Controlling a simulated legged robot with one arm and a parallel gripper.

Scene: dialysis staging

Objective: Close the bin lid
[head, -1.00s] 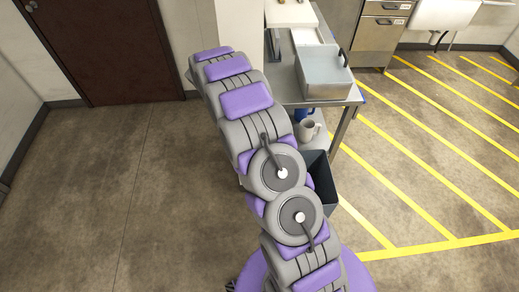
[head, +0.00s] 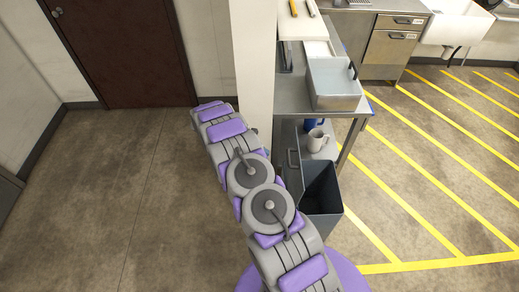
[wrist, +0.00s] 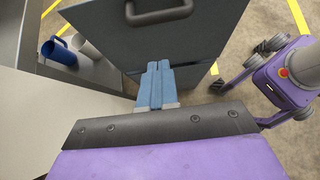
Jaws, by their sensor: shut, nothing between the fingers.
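The dark grey bin (head: 322,198) stands on the floor beside the steel table in the head view, its top open. Its lid (head: 294,177) stands raised at the bin's left side, with a handle near the upper edge. In the wrist view a broad grey panel with a dark handle, which looks like the lid (wrist: 150,45), fills the upper middle. My gripper (wrist: 158,68) has its blue fingers shut and empty, pointing at the panel's lower part. Whether they touch it I cannot tell.
The steel table (head: 290,97) carries a metal box (head: 333,84). A white mug (head: 317,140) and a blue mug (head: 312,124) stand on its lower shelf. A white pillar (head: 252,65) rises close to my arm. Yellow-striped floor lies open at right.

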